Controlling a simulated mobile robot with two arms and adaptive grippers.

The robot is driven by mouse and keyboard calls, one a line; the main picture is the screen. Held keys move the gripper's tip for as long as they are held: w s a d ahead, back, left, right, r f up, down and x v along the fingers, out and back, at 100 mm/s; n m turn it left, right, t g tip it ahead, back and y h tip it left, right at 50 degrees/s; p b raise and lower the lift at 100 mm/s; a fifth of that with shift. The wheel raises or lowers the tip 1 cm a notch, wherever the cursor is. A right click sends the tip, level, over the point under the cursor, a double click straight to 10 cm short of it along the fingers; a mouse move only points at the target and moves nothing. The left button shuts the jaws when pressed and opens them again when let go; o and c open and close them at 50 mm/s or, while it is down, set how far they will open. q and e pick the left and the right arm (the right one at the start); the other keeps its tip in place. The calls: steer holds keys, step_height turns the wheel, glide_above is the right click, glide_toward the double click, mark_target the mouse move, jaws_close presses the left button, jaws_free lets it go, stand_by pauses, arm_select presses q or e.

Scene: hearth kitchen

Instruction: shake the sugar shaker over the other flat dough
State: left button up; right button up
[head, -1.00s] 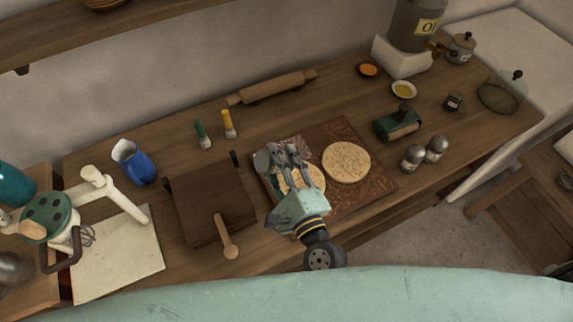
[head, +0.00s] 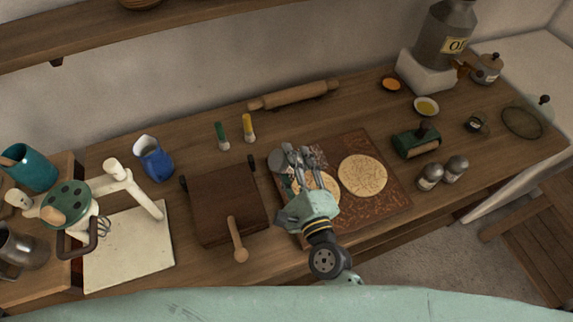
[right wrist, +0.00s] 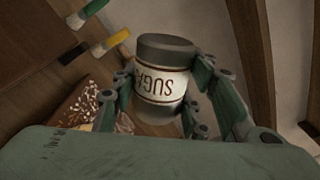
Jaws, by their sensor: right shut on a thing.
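My right gripper (head: 302,165) is shut on the sugar shaker (right wrist: 166,75), whose "SUGAR" label reads upside down in the right wrist view. In the head view the shaker (head: 278,160) lies tilted at the left end of the fingers, above the left side of the patterned board (head: 375,212). One flat dough (head: 325,184) is partly hidden under my right gripper. The other flat dough (head: 363,176) lies on the board to the right, uncovered and apart from the gripper. Both doughs look round, pale and speckled. My left gripper is not in view.
A brown box with a wooden handle (head: 222,202) stands close on the left. A rolling pin (head: 294,95) and two brushes (head: 249,128) lie behind.

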mark_target(300, 155)
steer(key=shift+w+d, duration=1)
steer(key=shift+w, duration=0.3)
steer(key=shift+s+a, duration=0.2)
steer(key=shift+a, duration=0.3)
steer(key=shift+w+d, duration=0.15)
steer(key=shift+d, duration=0.55)
steer(key=shift+s+d, duration=0.15)
steer(key=shift+d, duration=0.85)
steer(key=shift+s+d, duration=0.15)
steer(key=shift+d, duration=0.85)
